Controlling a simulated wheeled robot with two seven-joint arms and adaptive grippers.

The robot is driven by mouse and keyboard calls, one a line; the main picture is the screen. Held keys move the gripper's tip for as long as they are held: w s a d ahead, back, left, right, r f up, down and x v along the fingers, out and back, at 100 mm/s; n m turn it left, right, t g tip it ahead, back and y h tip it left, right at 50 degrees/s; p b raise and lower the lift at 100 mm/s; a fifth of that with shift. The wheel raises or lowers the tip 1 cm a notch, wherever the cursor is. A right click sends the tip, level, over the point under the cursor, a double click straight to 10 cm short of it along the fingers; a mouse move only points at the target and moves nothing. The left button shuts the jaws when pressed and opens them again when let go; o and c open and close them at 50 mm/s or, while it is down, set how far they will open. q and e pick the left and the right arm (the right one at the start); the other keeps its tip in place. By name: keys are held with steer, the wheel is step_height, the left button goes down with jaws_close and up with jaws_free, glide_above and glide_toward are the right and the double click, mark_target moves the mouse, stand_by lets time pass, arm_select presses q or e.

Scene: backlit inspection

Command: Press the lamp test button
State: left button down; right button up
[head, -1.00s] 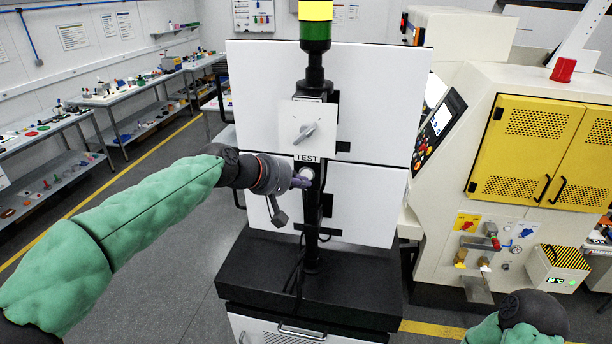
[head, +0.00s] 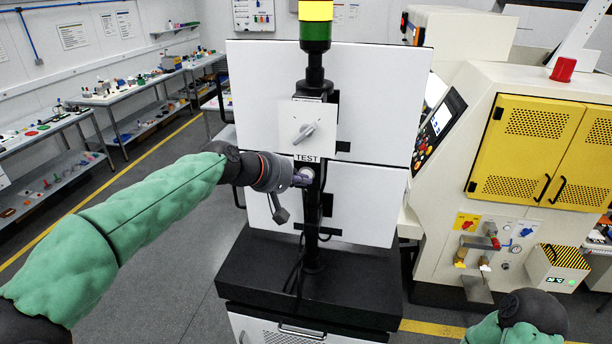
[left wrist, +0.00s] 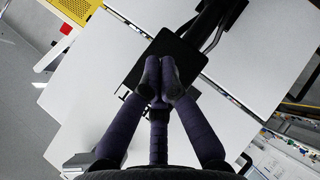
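The lamp test button (head: 307,172) is a small pale round button under the TEST label (head: 307,158), on the black post of the stack light (head: 316,30). My left gripper (head: 302,181) comes in from the left, with its fingertips right beside and slightly below the button; I cannot tell whether they touch it. In the left wrist view, the dark fingers (left wrist: 160,75) are drawn together at their tips, with nothing seen between them, in front of a dark box (left wrist: 180,62). The button is hidden in that view. My right gripper is out of view.
A light panel with a rotary knob (head: 304,132) sits just above the label. Large white panels (head: 372,95) stand behind the post, above a black cabinet top (head: 350,285). A cream machine with yellow doors (head: 535,150) stands at right; benches (head: 125,95) line the left.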

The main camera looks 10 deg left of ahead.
arm_select(q)
steer(key=shift+s, duration=0.1)
stand_by(0.6)
steer(key=shift+s+b, duration=0.3)
steer(key=shift+s, duration=0.3)
steer(key=shift+s+a+b, duration=0.15)
steer(key=shift+s+b, duration=0.5)
steer(key=shift+s, duration=1.85)
